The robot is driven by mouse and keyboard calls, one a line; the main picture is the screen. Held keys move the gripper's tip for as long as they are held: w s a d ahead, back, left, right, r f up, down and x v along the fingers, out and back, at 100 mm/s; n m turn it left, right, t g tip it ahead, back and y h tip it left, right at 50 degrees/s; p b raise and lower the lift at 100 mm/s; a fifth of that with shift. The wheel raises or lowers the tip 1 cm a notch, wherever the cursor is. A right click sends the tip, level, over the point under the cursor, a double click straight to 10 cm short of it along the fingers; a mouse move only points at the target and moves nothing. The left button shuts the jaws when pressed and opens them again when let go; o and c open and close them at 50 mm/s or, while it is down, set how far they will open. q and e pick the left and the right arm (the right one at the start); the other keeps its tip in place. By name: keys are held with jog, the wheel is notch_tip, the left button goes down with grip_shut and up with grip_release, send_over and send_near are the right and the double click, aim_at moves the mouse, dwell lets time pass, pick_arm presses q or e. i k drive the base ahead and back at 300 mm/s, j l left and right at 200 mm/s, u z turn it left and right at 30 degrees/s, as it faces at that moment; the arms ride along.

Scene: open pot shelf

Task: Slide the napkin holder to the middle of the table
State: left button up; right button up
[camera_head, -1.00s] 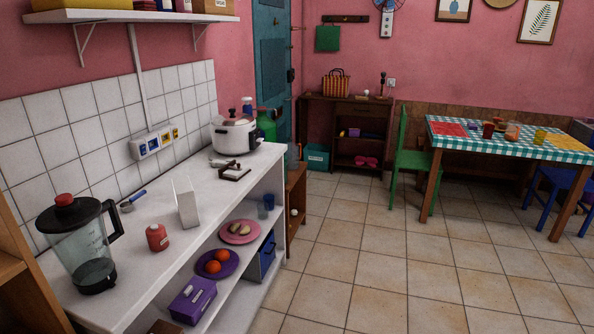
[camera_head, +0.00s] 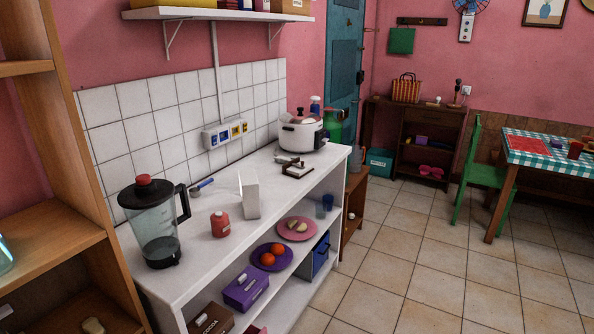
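The table (camera_head: 560,166) with a green and white checked cloth is at the far right, cut off by the picture edge. A red mat (camera_head: 527,148), a small dark purple item (camera_head: 556,143) and a reddish-brown cup (camera_head: 575,149) are on its visible part. I cannot make out a napkin holder on this part of the table. A white upright folded piece (camera_head: 250,195) stands on the white counter; I cannot tell what it is. Neither of my grippers is in view.
A wooden shelf (camera_head: 45,235) stands at left. A green chair (camera_head: 484,175) is beside the table. The tiled floor (camera_head: 420,255) between counter and table is clear.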

aim_at(288, 170)
jog(key=u, duration=0.9)
jog(key=i+l+u, duration=0.2)
jog(key=l+u, duration=0.25)
jog(key=l, duration=0.2)
jog(key=i+l+u, duration=0.1)
jog(key=l+u, duration=0.3)
jog(key=l, duration=0.25)
jog(key=l+u, duration=0.45)
jog(key=l, duration=0.2)
